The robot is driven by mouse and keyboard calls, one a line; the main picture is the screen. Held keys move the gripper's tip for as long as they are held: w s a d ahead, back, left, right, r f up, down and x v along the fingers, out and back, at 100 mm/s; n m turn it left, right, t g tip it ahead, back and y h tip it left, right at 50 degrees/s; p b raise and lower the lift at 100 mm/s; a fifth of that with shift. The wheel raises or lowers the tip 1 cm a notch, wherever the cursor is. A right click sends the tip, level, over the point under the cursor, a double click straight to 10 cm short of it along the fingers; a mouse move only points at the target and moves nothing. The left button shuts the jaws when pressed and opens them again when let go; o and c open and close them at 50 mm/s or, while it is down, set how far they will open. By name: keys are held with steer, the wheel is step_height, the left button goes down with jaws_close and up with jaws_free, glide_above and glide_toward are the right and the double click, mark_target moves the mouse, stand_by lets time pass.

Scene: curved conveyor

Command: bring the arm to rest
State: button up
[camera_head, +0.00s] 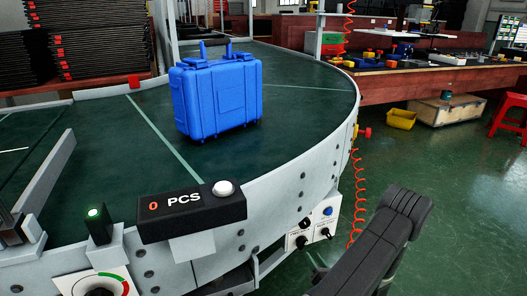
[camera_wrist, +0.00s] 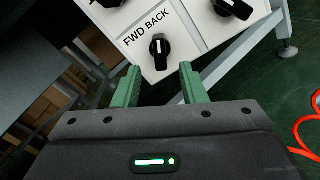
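My gripper (camera_wrist: 160,70) shows in the wrist view with its two green fingers apart and nothing between them. Beyond the fingertips is a white control panel (camera_wrist: 188,38) with black knobs and the words "FWD BACK". One black knob (camera_wrist: 158,50) lies in line with the gap between the fingers; it looks apart from them. In the head view my dark arm (camera_head: 380,245) is at the lower right, and my gripper's fingers are not visible there. The same control panel (camera_head: 314,226) is on the conveyor's side, left of my arm.
A blue case (camera_head: 217,100) stands on the green curved conveyor (camera_head: 300,100). A counter box (camera_head: 190,212) reads "0 PCS". An orange coiled cable (camera_head: 357,200) hangs beside the conveyor. A yellow bin (camera_head: 401,119) and red stool (camera_head: 511,115) stand on the floor at right.

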mark_target(305, 245)
steer(key=b+x, duration=0.1)
steer(key=x, duration=0.7)
steer(key=shift+b, duration=0.4)
steer(key=shift+s, duration=0.1)
